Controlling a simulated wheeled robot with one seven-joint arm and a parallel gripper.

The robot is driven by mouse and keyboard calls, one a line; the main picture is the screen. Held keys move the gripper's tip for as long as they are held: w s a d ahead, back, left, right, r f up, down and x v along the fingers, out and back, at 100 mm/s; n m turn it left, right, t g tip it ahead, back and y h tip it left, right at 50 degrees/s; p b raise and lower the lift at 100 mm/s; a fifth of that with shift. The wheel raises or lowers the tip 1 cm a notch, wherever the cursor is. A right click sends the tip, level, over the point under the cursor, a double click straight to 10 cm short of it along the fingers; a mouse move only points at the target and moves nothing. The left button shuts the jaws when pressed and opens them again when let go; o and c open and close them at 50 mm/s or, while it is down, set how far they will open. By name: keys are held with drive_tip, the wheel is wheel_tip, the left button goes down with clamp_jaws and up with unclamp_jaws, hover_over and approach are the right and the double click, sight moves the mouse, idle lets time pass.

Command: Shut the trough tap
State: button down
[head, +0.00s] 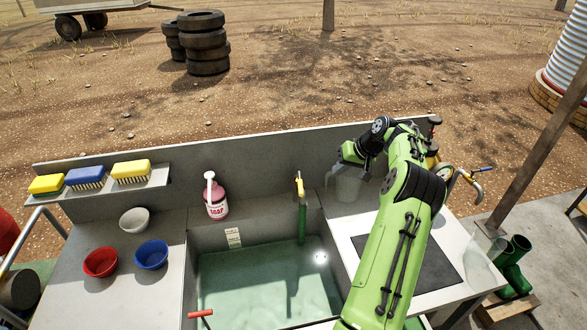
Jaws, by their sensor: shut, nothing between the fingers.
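The trough (195,245) is a grey basin with greenish water in it. At its back wall stands a fitting with a yellow top (299,184) and a green pipe or hose (302,220) running down to the water; I cannot tell whether it is the tap or whether it is open. My gripper (338,168) is shut and empty, to the right of the yellow top and apart from it.
A clear container (348,190) stands below my gripper. A pink-and-white bottle (215,197) is left of the yellow top. Brushes sit on a shelf (160,172), with bowls below. A red handle (200,314) shows at the front edge.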

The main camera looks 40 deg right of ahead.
sight(300, 186)
drive_tip(key=w+a+f+p, duration=0.2)
drive_tip(key=w+a+f, duration=0.2)
drive_tip(key=w+f, duration=0.3)
drive_tip(key=shift+w+a+f, duration=0.2)
drive_tip(key=shift+a+f, duration=0.2)
drive_tip(key=shift+f, duration=0.5)
